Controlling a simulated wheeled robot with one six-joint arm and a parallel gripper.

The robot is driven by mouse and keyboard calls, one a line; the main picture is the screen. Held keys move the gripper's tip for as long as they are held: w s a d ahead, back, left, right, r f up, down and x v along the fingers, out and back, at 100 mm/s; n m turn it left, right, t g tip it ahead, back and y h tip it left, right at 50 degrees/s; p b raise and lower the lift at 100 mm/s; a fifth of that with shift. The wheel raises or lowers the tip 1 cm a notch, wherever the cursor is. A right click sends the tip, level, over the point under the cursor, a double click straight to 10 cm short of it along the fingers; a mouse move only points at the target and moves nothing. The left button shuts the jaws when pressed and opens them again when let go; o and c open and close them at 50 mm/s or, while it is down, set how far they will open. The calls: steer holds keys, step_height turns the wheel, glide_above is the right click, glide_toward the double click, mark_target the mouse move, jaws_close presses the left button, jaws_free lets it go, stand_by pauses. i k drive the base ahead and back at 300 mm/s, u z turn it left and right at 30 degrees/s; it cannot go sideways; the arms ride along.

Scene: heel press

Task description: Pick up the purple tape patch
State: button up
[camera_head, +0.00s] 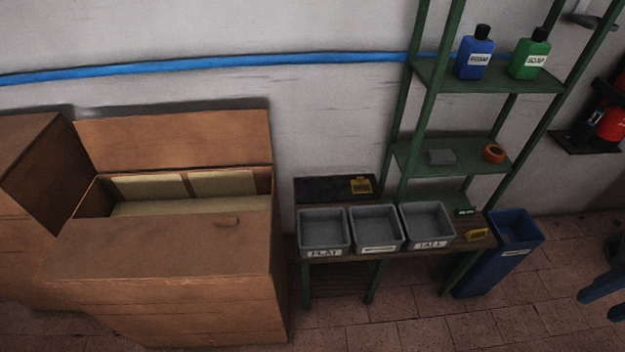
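I cannot make out a distinct purple tape patch in the head view. A dark panel (322,189) with a faint purple tint lies at the back left of the low bench, behind the grey bins. Whether any patch is on it is too dark to tell. A yellow tag (361,186) sits at its right end.
Three grey bins (324,251) stand on the bench (477,244). A green shelf (490,78) holds bottles and an orange roll (493,153). A blue bin (516,238) stands right, an open cardboard box (170,281) left.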

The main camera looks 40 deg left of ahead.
mark_target(307, 189)
steer(key=u, duration=0.35)
steer(key=i, duration=0.65)
steer(key=u, duration=1.05)
steer(key=i, duration=0.45)
steer(key=u, duration=0.5)
